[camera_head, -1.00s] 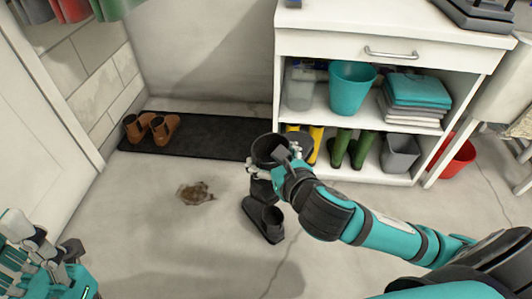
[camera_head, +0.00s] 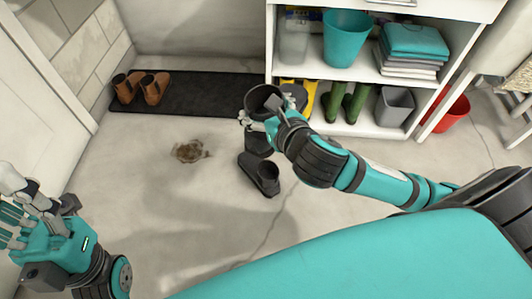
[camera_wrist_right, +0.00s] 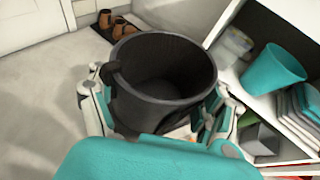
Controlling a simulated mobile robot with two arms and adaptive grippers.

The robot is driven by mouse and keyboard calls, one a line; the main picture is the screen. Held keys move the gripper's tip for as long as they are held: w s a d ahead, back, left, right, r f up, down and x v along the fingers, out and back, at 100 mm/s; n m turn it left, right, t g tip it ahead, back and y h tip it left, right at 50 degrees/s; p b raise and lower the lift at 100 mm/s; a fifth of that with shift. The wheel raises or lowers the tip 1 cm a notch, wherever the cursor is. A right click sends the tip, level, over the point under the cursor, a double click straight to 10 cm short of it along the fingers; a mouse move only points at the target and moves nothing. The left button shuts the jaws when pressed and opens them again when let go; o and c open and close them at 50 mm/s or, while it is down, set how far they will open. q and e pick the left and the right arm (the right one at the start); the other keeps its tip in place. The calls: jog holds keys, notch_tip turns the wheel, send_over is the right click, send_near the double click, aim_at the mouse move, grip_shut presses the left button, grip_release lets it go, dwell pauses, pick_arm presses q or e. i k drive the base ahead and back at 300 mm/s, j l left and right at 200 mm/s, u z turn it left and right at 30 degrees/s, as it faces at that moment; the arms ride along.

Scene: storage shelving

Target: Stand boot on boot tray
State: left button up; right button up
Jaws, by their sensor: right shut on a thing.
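A dark grey boot (camera_head: 264,100) is in my right gripper (camera_head: 262,124), which is shut on its shaft. The boot is upright with its round opening facing up, and the opening fills the middle of the right wrist view (camera_wrist_right: 165,68). The black boot tray (camera_head: 205,95) lies along the wall, to the upper left of the held boot. My left gripper (camera_head: 22,205) is at the left edge, empty with fingers spread, far from both boots.
Brown ankle boots (camera_head: 140,88) stand on the tray's left end; its middle is bare. A brown dirt patch (camera_head: 190,151) is on the floor. A white shelf unit (camera_head: 400,75) with yellow boots (camera_head: 300,97), green boots (camera_head: 348,103) and a grey bin (camera_head: 395,107) stands right of the tray.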

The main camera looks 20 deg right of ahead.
aim_at(209, 94)
jog(key=i+j, duration=0.15)
jog(key=i, duration=0.35)
jog(key=i+j, duration=0.1)
jog(key=i, duration=0.4)
jog(key=i+j+z, duration=0.1)
jog(key=i, duration=0.4)
jog(key=i+j, duration=0.2)
jog(key=i, duration=0.3)
